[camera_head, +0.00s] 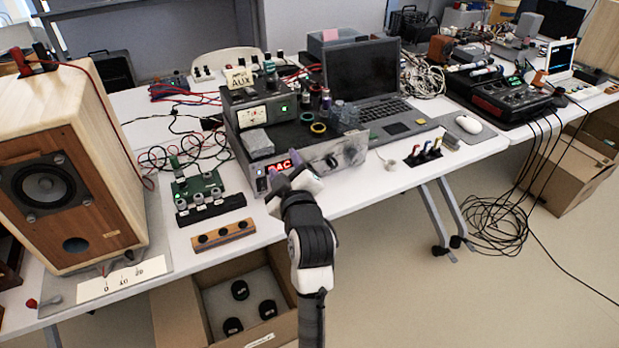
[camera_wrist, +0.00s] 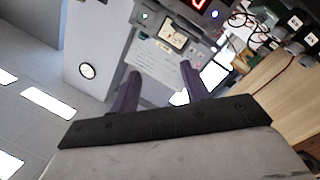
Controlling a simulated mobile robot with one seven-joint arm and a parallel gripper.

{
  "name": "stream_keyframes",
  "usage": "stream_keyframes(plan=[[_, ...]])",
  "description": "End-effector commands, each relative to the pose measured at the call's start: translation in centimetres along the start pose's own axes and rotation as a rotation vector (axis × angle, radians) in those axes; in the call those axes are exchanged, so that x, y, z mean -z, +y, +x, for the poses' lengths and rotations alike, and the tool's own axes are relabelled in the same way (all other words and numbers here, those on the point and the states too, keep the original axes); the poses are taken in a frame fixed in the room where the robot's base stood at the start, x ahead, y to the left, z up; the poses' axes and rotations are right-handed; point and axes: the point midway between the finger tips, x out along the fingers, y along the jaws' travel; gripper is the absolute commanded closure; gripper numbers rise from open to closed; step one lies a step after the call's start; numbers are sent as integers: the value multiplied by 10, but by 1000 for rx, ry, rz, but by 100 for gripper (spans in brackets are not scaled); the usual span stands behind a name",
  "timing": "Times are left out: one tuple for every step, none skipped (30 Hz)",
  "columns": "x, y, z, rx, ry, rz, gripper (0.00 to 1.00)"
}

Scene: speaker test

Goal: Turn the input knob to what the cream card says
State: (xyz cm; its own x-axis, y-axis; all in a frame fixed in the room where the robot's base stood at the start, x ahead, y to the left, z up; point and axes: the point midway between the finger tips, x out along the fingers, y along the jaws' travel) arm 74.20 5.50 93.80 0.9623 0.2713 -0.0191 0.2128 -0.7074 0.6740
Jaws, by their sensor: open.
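The cream card (camera_head: 239,77) reads "INPUT AUX" and stands on a small black metered box on top of the silver amplifier (camera_head: 312,160). The red display (camera_head: 280,166) on the amplifier's front reads "DAC"; red display light (camera_wrist: 198,4) also shows at the top of the wrist view. A large silver knob (camera_head: 356,148) sticks out at the front's right end. My gripper (camera_head: 294,173) is in front of the panel, just right of the display, and covers part of it. No knob label is legible. Its two purple fingers (camera_wrist: 160,88) are apart, with nothing seen between them.
A wooden speaker (camera_head: 75,170) stands at the left. A green circuit board (camera_head: 198,187) and a wooden block with black knobs (camera_head: 223,236) lie left of my gripper. A laptop (camera_head: 365,85) is behind. Below the table is an open cardboard box (camera_head: 175,315).

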Motion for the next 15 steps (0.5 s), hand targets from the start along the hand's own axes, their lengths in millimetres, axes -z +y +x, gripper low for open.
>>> stream_keyframes(plan=[[-40,-1,-7,25,-84,-19,54],[-57,-2,-11,42,-122,-31,54],[-76,-3,-16,64,-164,-44,54],[-87,-4,-20,78,-190,-52,54],[-96,-5,-23,89,-209,-57,54],[-105,-6,-26,101,-228,-64,54],[-109,-7,-28,109,-237,-66,54],[-112,-7,-28,114,-244,-68,54],[-114,-8,-27,118,-248,-70,54],[-115,-8,-25,119,-249,-71,54],[-115,-8,-22,119,-249,-71,54],[-116,-8,-17,118,-248,-71,54],[-117,-8,-13,118,-248,-71,54],[-118,-8,-8,119,-248,-71,54],[-119,-9,-1,118,-248,-72,54]])
